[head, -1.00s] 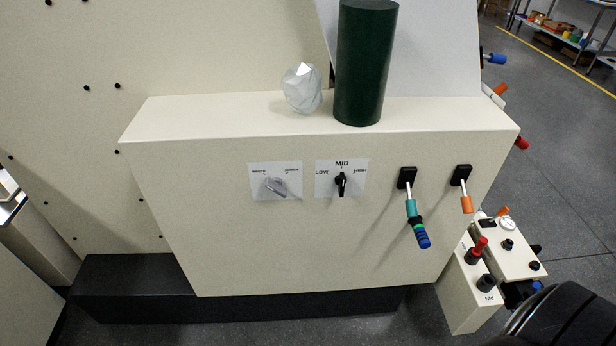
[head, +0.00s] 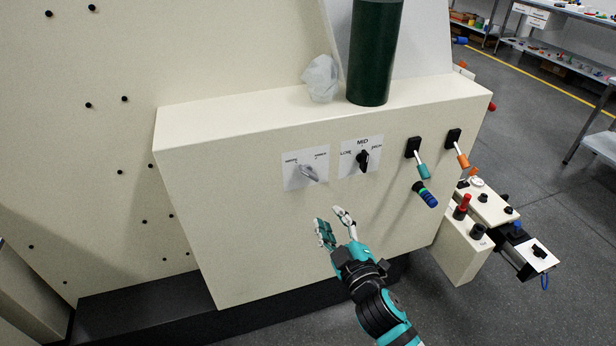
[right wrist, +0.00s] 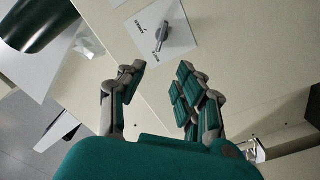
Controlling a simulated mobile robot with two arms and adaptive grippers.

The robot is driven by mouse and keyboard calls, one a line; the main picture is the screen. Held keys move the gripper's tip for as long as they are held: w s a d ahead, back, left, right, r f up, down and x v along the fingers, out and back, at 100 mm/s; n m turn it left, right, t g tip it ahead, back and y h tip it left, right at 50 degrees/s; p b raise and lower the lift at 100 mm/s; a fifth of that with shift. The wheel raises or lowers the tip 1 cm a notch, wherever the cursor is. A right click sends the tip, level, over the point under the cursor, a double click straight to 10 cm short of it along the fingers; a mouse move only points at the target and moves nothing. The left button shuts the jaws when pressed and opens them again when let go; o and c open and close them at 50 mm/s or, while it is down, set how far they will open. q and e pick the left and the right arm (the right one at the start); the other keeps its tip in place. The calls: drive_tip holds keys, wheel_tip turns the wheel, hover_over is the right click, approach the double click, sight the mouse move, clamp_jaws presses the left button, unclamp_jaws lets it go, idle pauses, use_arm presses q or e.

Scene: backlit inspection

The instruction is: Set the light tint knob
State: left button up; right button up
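The light tint knob (head: 308,173) is a grey bar-shaped knob on a white plate on the front of the cream panel. Its plate has a small word at upper left and upper right, too small to read surely. In the right wrist view the knob (right wrist: 162,36) is just beyond the fingers. My right gripper (head: 331,216) is open and empty, below and slightly right of the knob, apart from it. Its two teal-and-grey fingers also show in the right wrist view (right wrist: 160,70), spread on either side below the knob. My left gripper is not in view.
A black selector (head: 363,159) marked LOW, MID and HIGH is right of the knob. Two levers, one teal-gripped (head: 423,171) and one orange (head: 462,160), stick out farther right. A dark green cylinder (head: 375,60) and a pale faceted lump (head: 321,80) stand on the ledge.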

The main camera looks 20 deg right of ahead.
approach(309, 176)
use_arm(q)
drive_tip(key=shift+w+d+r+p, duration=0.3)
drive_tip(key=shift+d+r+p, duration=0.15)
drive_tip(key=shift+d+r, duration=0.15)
use_arm(e)
drive_tip(key=w, duration=0.9)
drive_tip(key=shift+w+a, duration=0.2)
drive_tip(key=shift+w, duration=0.2)
drive_tip(key=shift+c, duration=0.3)
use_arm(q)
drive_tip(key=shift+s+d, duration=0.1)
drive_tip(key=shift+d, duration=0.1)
use_arm(e)
clamp_jaws()
